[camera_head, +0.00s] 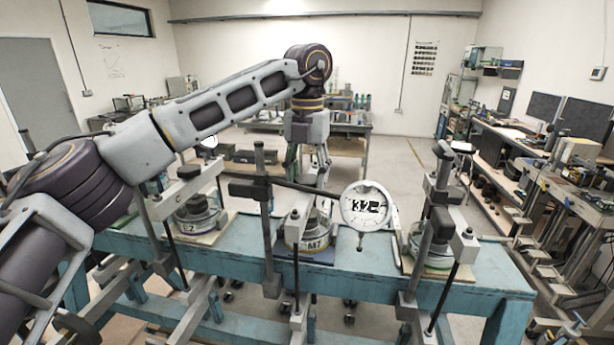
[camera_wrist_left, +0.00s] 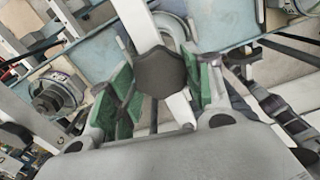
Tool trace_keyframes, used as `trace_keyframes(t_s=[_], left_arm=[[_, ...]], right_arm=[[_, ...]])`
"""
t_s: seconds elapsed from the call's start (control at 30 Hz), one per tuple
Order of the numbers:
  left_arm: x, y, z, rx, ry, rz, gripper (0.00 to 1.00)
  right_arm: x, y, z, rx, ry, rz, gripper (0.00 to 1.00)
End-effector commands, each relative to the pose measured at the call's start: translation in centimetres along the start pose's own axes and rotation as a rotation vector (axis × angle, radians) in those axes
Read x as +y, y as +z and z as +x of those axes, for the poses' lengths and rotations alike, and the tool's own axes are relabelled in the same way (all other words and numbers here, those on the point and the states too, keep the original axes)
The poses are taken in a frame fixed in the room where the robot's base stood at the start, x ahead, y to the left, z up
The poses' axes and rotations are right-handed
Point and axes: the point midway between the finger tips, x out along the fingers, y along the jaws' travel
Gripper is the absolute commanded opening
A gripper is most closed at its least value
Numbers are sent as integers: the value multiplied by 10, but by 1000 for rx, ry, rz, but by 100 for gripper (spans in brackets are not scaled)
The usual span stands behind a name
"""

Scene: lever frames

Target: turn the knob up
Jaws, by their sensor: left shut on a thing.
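The knob (camera_wrist_left: 160,72) is a dark, lobed cap between the green pads of my left gripper (camera_wrist_left: 163,90) in the left wrist view. In the head view my left gripper (camera_head: 313,178) points down over the middle frame, and the knob is hard to make out there. My left gripper is shut on the knob. Below it stands a round pale base labelled M7 (camera_head: 310,243) with dark weights on top. My right gripper is not in view.
The frames stand on a blue bench (camera_head: 345,270). A left station carries a round base labelled E2 (camera_head: 193,225). A right station has another round base (camera_head: 430,258) and upright dark posts (camera_head: 438,205). Dark posts and a long bar (camera_head: 262,190) stand close to the middle station.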

Motion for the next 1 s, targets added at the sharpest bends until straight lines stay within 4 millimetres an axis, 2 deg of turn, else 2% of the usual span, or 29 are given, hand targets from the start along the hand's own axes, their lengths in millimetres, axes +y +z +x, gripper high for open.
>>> trace_keyframes(t_s=[1.0], left_arm=[[0, 0, 1, -2, 1, -789, 26]], right_arm=[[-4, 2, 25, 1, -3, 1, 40]])
